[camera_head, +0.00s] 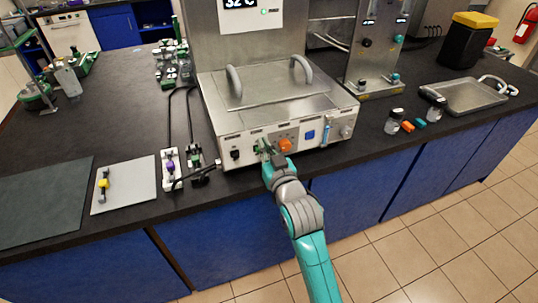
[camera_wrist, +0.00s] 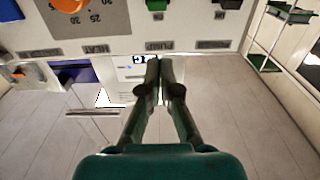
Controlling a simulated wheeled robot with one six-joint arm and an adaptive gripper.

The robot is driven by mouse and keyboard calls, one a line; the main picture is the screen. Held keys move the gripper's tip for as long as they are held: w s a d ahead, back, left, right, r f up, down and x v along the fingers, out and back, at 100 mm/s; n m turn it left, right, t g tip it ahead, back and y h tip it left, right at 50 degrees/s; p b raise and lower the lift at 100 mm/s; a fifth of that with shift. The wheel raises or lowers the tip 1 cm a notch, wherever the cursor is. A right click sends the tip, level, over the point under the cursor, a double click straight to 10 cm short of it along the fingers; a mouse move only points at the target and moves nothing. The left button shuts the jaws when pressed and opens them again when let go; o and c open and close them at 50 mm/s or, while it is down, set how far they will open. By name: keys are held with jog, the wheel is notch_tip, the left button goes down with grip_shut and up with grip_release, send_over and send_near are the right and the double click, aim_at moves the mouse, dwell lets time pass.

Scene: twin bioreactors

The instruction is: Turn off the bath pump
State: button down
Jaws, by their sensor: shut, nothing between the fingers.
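The bath is a steel box with a lidded top (camera_head: 265,85) and a light front panel of controls. In the wrist view the panel appears upside down. A small green switch (camera_wrist: 157,5) is cut by the top edge, in line with a label that seems to read PUMP (camera_wrist: 160,46). Which way the switch is set cannot be told. My gripper (camera_head: 264,151) is at the panel, just left of the orange dial (camera_head: 285,145), partly hiding the green switch. In the wrist view its fingers (camera_wrist: 160,62) are together and empty, near the PUMP label; contact cannot be told.
A black switch (camera_head: 235,155) is left on the panel, and a blue control (camera_head: 310,135) is right of the dial. Clamps and cables (camera_head: 170,165) lie left of the bath. Small bottles (camera_head: 393,122) and a metal tray (camera_head: 465,97) are right. Floor is open in front.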

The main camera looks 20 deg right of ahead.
aim_at(256, 131)
jog(key=w, duration=0.4)
jog(key=shift+w+f, duration=0.2)
jog(key=shift+s+f, duration=0.35)
jog(key=shift+f, duration=0.5)
jog(key=shift+s+f, duration=0.3)
jog(key=shift+f, duration=0.55)
